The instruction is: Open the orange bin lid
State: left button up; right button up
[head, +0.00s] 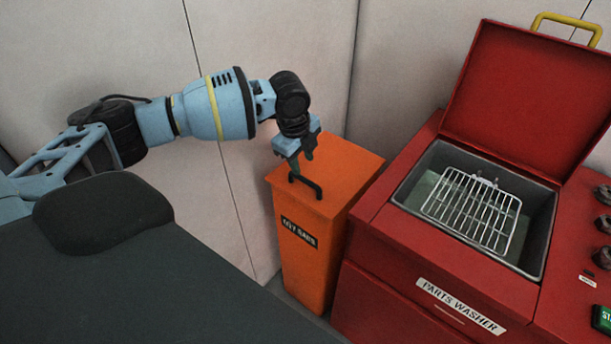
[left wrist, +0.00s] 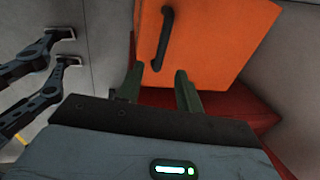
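The orange bin (head: 313,257) stands against the wall, with a dark label on its front. Its orange lid (head: 343,172) looks closed and has a black bar handle (head: 307,186) near the front edge. My left gripper (head: 300,168) is just above the handle, pointing down. In the left wrist view, the lid (left wrist: 215,40) and the handle (left wrist: 163,40) lie beyond the two fingers of my left gripper (left wrist: 160,82). The fingers are apart with nothing visible between them, and the handle's near end lies close to the left finger. My right gripper is not in view.
A red parts washer (head: 400,250) stands right beside the bin, its red lid (head: 530,90) raised and a wire basket (head: 470,208) inside. Pale wall panels (head: 270,60) are close behind my left arm and the bin.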

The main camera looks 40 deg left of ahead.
aim_at(306, 180)
pick_arm(q)
jog(key=shift+w+f+b, duration=0.15)
jog(key=shift+w+f, duration=0.1)
jog(key=shift+f, duration=1)
jog(key=shift+w+f+b, duration=0.1)
jog(key=shift+w+f, duration=0.2)
jog(key=shift+f, duration=0.95)
jog(key=shift+w+f+b, duration=0.15)
jog(key=shift+w+f, duration=0.1)
jog(key=shift+f, duration=1)
grip_shut()
